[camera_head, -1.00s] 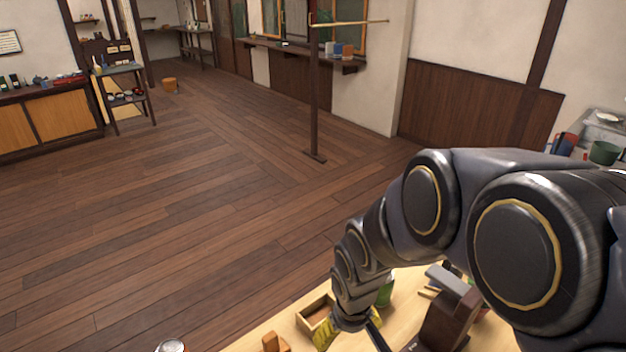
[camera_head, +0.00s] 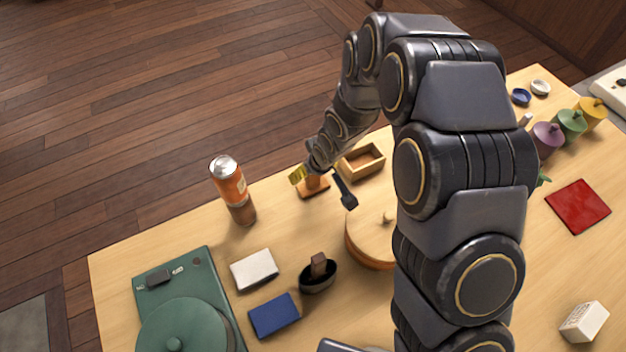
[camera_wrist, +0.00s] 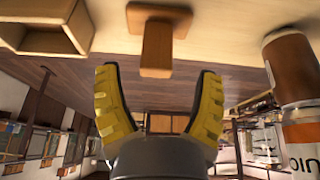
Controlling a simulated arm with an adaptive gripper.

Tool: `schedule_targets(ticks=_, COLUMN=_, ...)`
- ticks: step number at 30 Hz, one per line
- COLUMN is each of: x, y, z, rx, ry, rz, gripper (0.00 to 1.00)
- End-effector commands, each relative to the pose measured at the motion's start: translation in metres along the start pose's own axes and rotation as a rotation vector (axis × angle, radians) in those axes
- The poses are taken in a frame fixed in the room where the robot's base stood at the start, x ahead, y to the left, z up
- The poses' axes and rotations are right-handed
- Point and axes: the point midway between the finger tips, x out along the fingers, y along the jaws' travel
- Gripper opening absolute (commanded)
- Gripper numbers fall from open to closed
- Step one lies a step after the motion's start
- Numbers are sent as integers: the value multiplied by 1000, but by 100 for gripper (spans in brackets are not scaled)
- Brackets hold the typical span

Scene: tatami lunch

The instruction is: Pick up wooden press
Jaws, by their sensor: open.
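The wooden press (camera_head: 316,187), a small orange-brown block with an upright grip on a flat base, stands on the table near its far edge. In the wrist view, which is upside down, the press (camera_wrist: 157,45) hangs from the top with its grip pointing down. My gripper (camera_wrist: 158,72) is open, with its two yellow ridged fingers spread to the left and right of the grip's end. I see no contact. In the head view my gripper (camera_head: 299,174) is right at the press, and the arm partly covers it.
An open wooden box (camera_head: 361,161) stands close on the right of the press. An orange-labelled bottle (camera_head: 229,180) stands on the left. A round wooden lidded container (camera_head: 368,243), a black oval dish (camera_head: 318,276) and a white block (camera_head: 254,270) sit nearer.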

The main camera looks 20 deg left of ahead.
Motion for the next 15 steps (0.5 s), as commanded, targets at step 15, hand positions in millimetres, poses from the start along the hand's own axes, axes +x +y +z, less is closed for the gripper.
schedule_targets(ticks=15, x=42, y=4, z=1, rx=0, ry=0, rz=1, gripper=68)
